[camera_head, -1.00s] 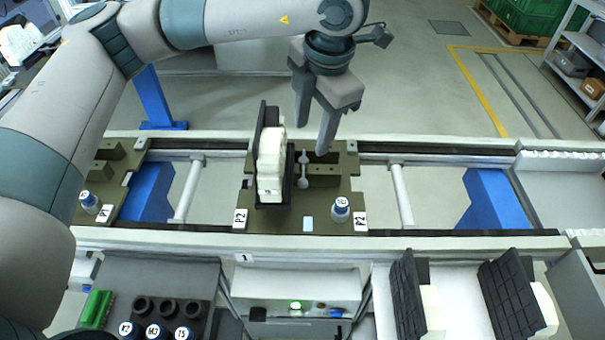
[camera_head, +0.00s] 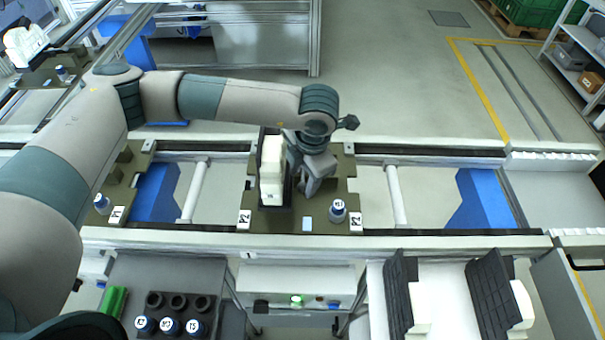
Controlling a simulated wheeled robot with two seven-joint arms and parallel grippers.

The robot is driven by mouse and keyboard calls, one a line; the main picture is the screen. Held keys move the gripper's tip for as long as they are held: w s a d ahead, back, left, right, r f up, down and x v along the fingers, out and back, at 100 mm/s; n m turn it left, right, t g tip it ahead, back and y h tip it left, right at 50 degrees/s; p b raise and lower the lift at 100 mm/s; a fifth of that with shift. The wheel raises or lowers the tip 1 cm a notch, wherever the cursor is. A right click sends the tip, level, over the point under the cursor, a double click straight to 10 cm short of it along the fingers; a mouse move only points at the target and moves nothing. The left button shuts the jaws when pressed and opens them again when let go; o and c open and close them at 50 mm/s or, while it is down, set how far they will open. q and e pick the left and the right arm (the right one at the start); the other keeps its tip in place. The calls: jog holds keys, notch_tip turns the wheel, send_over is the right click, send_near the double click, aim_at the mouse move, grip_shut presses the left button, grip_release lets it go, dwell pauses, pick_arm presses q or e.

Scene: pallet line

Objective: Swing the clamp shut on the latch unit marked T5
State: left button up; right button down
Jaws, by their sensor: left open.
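On the pallet marked P2 (camera_head: 280,222) stands an upright white block (camera_head: 272,172) against a dark plate; its small label is too small to read. My left gripper (camera_head: 308,194) points down just right of this block, low over the pallet. It is open, with nothing seen between its fingers. The gripper hides the small grey clamp-like part beside the block, and I cannot tell whether it touches it. A blue-capped piece marked T5 (camera_head: 195,327) sits in the dark rack at lower left. My right gripper is not in view.
A blue-capped piece (camera_head: 338,210) stands at the pallet's front right. The pallet lies between two conveyor rails (camera_head: 430,240). Another pallet (camera_head: 118,180) is at left, partly behind my arm. Dark panels with white blocks (camera_head: 405,295) stand at lower right.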

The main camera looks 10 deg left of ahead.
pick_arm(q)
jog(key=shift+w+a+f, duration=0.1)
jog(key=shift+f, duration=0.7)
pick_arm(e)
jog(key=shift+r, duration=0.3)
pick_arm(q)
grip_shut()
jog(key=shift+r, duration=0.1)
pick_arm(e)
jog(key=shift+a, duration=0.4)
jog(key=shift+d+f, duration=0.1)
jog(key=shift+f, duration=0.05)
